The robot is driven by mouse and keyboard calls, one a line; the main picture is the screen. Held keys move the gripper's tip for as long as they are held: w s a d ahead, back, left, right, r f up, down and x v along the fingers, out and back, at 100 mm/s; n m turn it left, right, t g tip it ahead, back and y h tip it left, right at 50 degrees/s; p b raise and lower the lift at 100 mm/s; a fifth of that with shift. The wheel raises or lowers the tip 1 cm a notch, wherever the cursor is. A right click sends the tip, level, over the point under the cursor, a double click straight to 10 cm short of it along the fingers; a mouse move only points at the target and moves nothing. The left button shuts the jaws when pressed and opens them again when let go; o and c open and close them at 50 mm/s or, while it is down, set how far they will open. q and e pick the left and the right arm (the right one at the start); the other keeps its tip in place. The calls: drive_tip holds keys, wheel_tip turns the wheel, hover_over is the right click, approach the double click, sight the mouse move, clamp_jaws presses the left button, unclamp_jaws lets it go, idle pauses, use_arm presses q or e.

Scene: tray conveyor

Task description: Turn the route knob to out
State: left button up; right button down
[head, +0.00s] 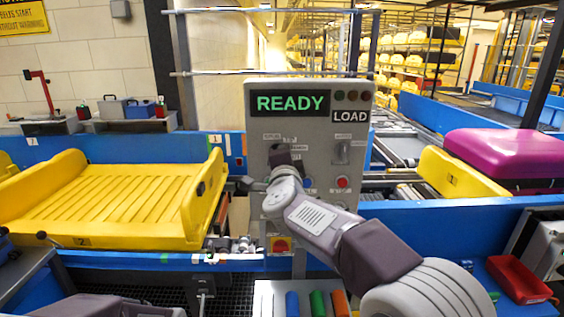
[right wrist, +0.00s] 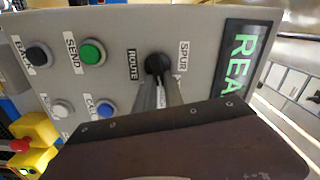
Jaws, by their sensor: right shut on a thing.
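The grey control panel (head: 257,125) stands in the middle of the head view, with a lit READY display (head: 290,102). The black route knob (right wrist: 157,64) shows in the right wrist view, beside the ROUTE label (right wrist: 134,64) and the SPUR label (right wrist: 184,56). My right gripper (right wrist: 160,92) is shut on the knob, its fingers pointing at the panel. In the head view my right gripper (head: 283,158) hides the knob. Which position the knob points to cannot be told, and I cannot read an out label.
A green SEND button (right wrist: 93,52), a black button (right wrist: 39,56) and a blue button (right wrist: 105,108) sit near the knob. A yellow tray (head: 125,200) lies on the left conveyor. Another yellow tray (head: 455,175) with a purple load (head: 505,153) is at right.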

drive_tip(key=shift+a+f+m+b, duration=0.1)
drive_tip(key=shift+f+m+b, duration=0.25)
drive_tip(key=shift+m+b, duration=0.75)
drive_tip(key=shift+f+m+b, duration=0.3)
drive_tip(key=shift+m+b, duration=0.15)
drive_tip(key=shift+m, duration=1.25)
drive_tip(key=shift+a+f+m+b, duration=0.1)
drive_tip(key=shift+f+m+b, duration=0.25)
drive_tip(key=shift+m+b, duration=0.75)
drive_tip(key=shift+m+p, duration=0.3)
drive_tip(key=shift+m, duration=0.2)
drive_tip(key=c, duration=1.7)
unclamp_jaws()
drive_tip(key=shift+o, duration=1.3)
drive_tip(key=shift+s+d, duration=0.1)
drive_tip(key=shift+d+r, duration=0.1)
drive_tip(key=shift+r, duration=0.1)
